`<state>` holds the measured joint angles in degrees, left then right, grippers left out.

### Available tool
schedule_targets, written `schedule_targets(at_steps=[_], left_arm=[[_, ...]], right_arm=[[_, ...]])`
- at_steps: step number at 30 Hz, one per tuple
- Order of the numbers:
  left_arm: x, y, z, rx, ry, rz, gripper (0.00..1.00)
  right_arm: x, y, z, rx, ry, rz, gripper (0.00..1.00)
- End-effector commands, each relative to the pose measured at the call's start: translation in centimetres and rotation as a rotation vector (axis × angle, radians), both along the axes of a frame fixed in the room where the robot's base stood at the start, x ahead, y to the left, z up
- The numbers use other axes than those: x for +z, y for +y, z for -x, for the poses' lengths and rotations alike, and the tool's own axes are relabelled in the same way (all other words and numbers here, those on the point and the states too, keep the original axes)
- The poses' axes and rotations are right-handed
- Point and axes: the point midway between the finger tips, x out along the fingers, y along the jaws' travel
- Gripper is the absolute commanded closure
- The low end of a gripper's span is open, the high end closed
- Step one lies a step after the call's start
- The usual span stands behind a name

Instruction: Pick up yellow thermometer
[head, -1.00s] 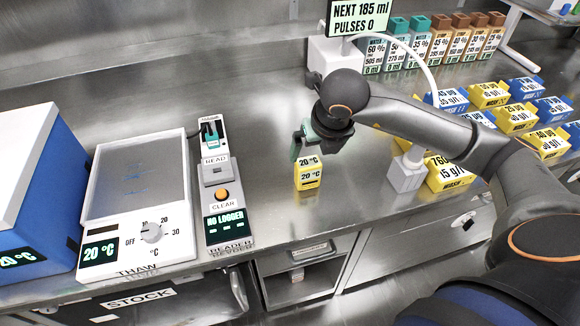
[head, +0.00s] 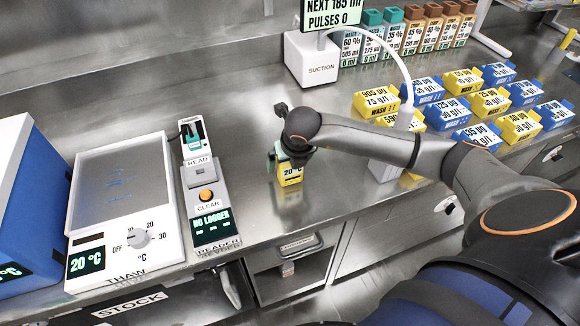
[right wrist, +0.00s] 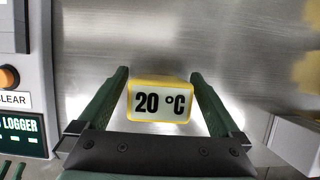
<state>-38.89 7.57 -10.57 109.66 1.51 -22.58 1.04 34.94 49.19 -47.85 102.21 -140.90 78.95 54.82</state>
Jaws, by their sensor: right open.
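The yellow thermometer (head: 290,175) stands on the steel bench, with a white label reading 20 °C. In the right wrist view the thermometer (right wrist: 159,100) sits between the two green fingers of my right gripper (right wrist: 158,88). A gap shows on each side of it, so the fingers are open around it and not pressed on it. In the head view my right gripper (head: 284,160) is over the thermometer and hides its upper part. My left gripper is not in view.
A reader (head: 215,228) with an orange button and a thaw plate (head: 120,190) stand to the left, beside a blue box (head: 40,215). A suction unit (head: 311,58) stands behind. Yellow and blue boxes (head: 470,110) fill the right. The bench edge is close in front.

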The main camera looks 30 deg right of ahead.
Motion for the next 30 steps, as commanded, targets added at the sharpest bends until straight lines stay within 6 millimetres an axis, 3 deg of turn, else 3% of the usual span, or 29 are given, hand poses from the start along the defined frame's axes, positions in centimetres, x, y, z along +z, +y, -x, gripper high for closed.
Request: schedule_targets(at_steps=[6, 27, 30], left_arm=[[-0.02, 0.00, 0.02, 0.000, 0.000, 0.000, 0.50], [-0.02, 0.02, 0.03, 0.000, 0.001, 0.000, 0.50], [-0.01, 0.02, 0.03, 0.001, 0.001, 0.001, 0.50]], right_arm=[[-0.06, 0.00, -0.01, 0.000, 0.000, 0.000, 0.01], [0.01, -0.04, -0.02, 0.000, -0.001, 0.000, 0.80], [0.04, -0.03, -0.04, -0.001, -0.001, 0.000, 0.83]])
